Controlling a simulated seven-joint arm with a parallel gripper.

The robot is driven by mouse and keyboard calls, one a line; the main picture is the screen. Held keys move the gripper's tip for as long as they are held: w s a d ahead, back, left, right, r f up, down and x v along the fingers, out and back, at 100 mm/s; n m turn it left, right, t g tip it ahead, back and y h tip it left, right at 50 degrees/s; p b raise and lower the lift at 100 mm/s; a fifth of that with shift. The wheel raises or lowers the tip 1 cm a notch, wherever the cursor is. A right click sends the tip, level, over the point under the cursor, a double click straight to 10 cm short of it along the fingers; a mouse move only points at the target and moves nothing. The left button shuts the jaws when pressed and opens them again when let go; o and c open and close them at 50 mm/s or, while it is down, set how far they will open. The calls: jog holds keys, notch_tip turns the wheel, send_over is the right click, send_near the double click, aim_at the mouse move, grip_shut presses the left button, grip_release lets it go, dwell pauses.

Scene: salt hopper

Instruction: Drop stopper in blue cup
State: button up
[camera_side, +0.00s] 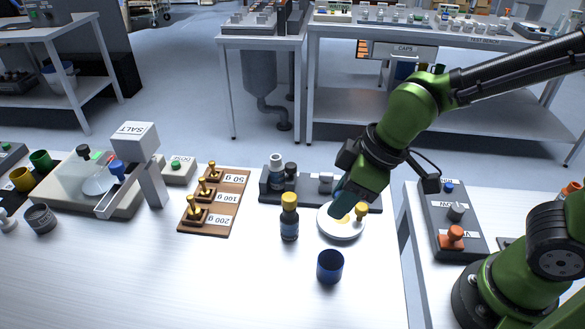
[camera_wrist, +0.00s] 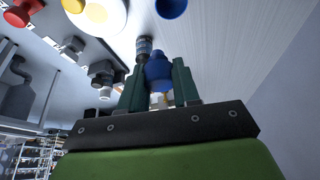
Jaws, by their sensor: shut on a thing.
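My gripper (camera_wrist: 158,82) is shut on a blue, round-topped piece (camera_wrist: 157,68), which I take to be the stopper; a pale part shows below it between the fingers. In the side view my gripper (camera_side: 342,207) is over the white dish (camera_side: 340,232), and the held piece cannot be made out there. The blue cup (camera_side: 330,266) stands upright on the white table, in front of the dish and apart from my gripper. It also shows at the top edge of the wrist view (camera_wrist: 171,7). Its inside is mostly dark.
A dark bottle with a yellow cap (camera_side: 289,218) stands left of the dish. A dark rack (camera_side: 268,193) with small bottles lies behind. A wooden weight board (camera_side: 213,203) and the salt hopper (camera_side: 136,150) stand farther left. The table's front is clear around the cup.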

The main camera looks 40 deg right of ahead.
notch_tip(320, 180, down, 7)
jog(key=s+n, duration=0.1)
jog(key=shift+s+a+n, duration=0.2)
jog(key=shift+a+n, duration=0.1)
jog(key=shift+a, duration=0.1)
jog(key=o, duration=1.1)
jog(key=shift+r, duration=0.1)
jog(key=v, duration=1.6)
jog(key=shift+d+r, duration=0.35)
